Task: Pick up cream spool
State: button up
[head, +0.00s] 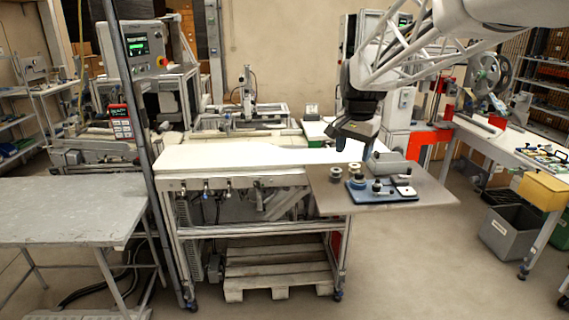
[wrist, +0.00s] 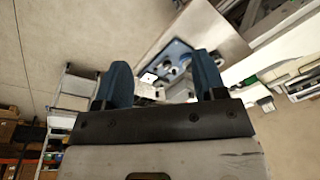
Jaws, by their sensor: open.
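Small pale spools stand on the brown tabletop; one pale spool (head: 335,173) is at the left and another pale spool (head: 354,169) is just right of it. I cannot tell which is the cream one. A blue tray (head: 400,195) lies to their right, with dark and white parts on it; the blue tray also shows in the wrist view (wrist: 169,53). My gripper (head: 355,150) is above and behind the spools, apart from them. In the wrist view my gripper's blue fingers (wrist: 162,75) are spread, with nothing held between them.
A grey block (head: 398,168) lies behind the tray. A white work surface (head: 230,155) extends left of the brown tabletop. A grey table (head: 70,205) stands at the left, beside a dark upright post (head: 140,130). The brown tabletop's right end (head: 435,195) is clear.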

jog(key=w+d+f+m, duration=0.2)
jog(key=w+d+m, duration=0.15)
jog(key=w, duration=0.85)
jog(key=m+g, duration=0.2)
jog(key=m, duration=0.6)
send_near(354, 168)
notch_tip(354, 168, down, 2)
jog(key=w+d, duration=0.1)
jog(key=w, duration=0.1)
jog(key=shift+d+n, duration=0.1)
jog(key=shift+n, duration=0.15)
jog(key=shift+f, duration=0.2)
jog(key=shift+f, duration=1.2)
jog(key=shift+f, duration=0.15)
jog(key=shift+f, duration=2.45)
